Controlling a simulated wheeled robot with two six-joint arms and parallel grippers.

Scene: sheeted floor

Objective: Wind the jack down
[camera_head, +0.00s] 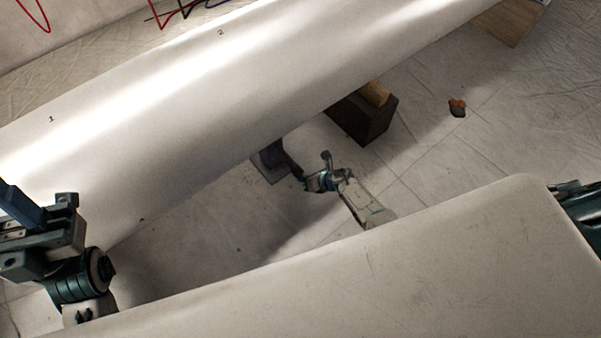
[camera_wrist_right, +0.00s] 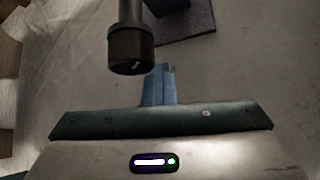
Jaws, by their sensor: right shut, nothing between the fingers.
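The jack (camera_head: 272,153) stands on a dark square base plate under the edge of the large pale pipe. A dark bar slopes from it toward my right gripper (camera_head: 316,181). In the right wrist view, a black round-ended bar (camera_wrist_right: 130,48) hangs in front of my right gripper (camera_wrist_right: 158,72), just left of the blue fingertips; I cannot tell whether they touch. The base plate (camera_wrist_right: 185,18) shows behind. The right gripper is shut with nothing in it. My left gripper (camera_head: 22,207) shows only partly at the left edge; its jaws cannot be judged.
The pale pipe (camera_head: 220,85), marked 1 and 2, crosses the view diagonally. A dark block (camera_head: 362,118) with a wooden piece on top stands beneath it. A small reddish-brown lump (camera_head: 457,107) lies on the sheeted floor. The floor around the lump is mostly clear.

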